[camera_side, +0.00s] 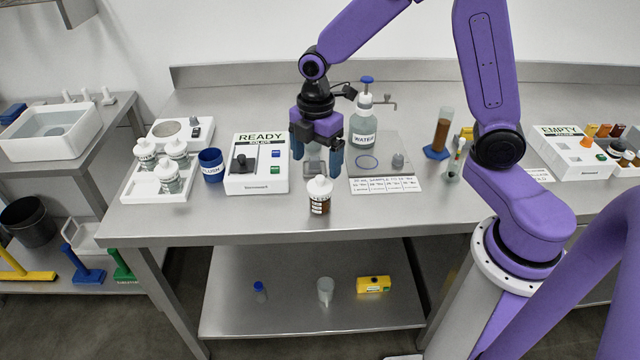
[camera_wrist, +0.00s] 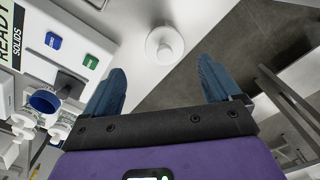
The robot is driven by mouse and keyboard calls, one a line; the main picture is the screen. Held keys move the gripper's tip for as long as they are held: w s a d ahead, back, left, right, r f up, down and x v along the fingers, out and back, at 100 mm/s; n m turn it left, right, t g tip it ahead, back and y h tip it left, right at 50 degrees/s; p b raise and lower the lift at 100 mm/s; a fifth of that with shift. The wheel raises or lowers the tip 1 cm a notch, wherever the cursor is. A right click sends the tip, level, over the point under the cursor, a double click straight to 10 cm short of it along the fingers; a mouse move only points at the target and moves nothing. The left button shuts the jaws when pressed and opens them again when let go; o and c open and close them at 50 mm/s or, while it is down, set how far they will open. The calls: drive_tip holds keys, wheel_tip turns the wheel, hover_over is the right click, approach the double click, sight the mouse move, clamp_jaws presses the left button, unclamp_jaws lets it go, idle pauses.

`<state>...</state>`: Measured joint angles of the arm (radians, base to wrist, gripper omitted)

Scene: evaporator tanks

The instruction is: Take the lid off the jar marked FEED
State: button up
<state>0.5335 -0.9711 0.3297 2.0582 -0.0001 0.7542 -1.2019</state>
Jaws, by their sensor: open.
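A small jar (camera_side: 319,206) with brown contents and a white knobbed lid (camera_side: 320,186) stands upright near the front edge of the bench. Its label is too small to read, so I cannot confirm that it says FEED. The lid is on the jar. In the wrist view the round white lid (camera_wrist: 164,46) shows from above, just beyond the gap between the fingers. My gripper (camera_side: 317,166) is open, with its blue fingers pointing down, above and behind the jar. In the wrist view my gripper (camera_wrist: 158,78) has nothing between its fingers.
A READY box (camera_side: 258,180) and blue cup (camera_side: 211,165) stand left. A white tray (camera_side: 133,193) holds several white-lidded jars. A WATER bottle (camera_side: 362,130) stands behind right, beside a printed card (camera_side: 385,185).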

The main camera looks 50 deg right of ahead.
sight(320, 177)
drive_tip(key=f, duration=0.4)
drive_tip(key=shift+s+d+f, duration=0.2)
drive_tip(key=shift+s, duration=0.2)
drive_tip(key=shift+f, duration=0.6)
drive_tip(key=c, duration=1.1)
drive_tip(key=shift+r, duration=0.15)
